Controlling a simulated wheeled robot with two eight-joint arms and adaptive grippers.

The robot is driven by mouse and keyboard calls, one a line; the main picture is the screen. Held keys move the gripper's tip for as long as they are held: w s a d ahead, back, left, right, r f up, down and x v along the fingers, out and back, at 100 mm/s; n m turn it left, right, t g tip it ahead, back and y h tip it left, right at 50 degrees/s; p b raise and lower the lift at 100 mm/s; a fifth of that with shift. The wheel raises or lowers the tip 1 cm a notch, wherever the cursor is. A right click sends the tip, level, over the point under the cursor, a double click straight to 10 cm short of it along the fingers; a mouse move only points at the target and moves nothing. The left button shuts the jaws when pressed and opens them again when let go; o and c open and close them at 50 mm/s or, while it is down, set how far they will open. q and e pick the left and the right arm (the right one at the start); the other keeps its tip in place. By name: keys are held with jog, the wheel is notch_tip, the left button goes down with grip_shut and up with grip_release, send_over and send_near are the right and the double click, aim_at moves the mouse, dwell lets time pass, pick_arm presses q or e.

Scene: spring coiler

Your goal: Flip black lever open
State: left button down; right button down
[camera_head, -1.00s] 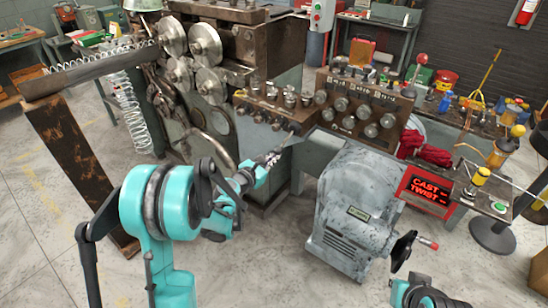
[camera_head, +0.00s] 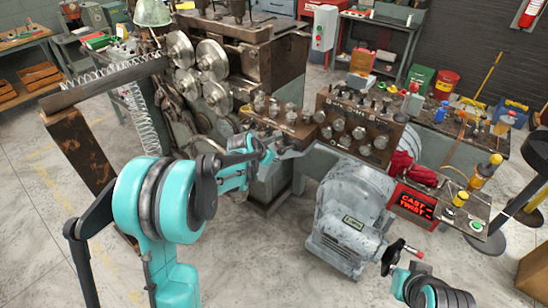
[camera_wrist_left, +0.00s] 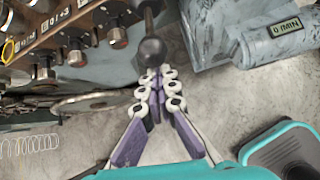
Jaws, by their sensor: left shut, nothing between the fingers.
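The black lever (camera_wrist_left: 151,22) is a dark rod ending in a round ball knob (camera_wrist_left: 152,51), at the top middle of the left wrist view. My left gripper (camera_wrist_left: 155,74) is shut and empty. Its fingertips lie just below the knob in that view, and I cannot tell whether they touch it. In the head view my left gripper (camera_head: 268,153) is at the front of the machine, below the brown control block (camera_head: 282,123). The lever is small there and hard to make out.
Steel rollers (camera_head: 212,60) are at upper left. The near floor is open.

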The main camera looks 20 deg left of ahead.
pick_arm(q)
jog(key=shift+w+r, duration=0.2)
jog(key=shift+r, duration=0.25)
pick_arm(e)
jog(key=shift+r, duration=0.4)
pick_arm(q)
jog(key=shift+w+r, duration=0.1)
jog(key=shift+r, duration=0.05)
pick_arm(e)
jog(key=shift+a, duration=0.1)
pick_arm(q)
jog(key=shift+a, duration=0.1)
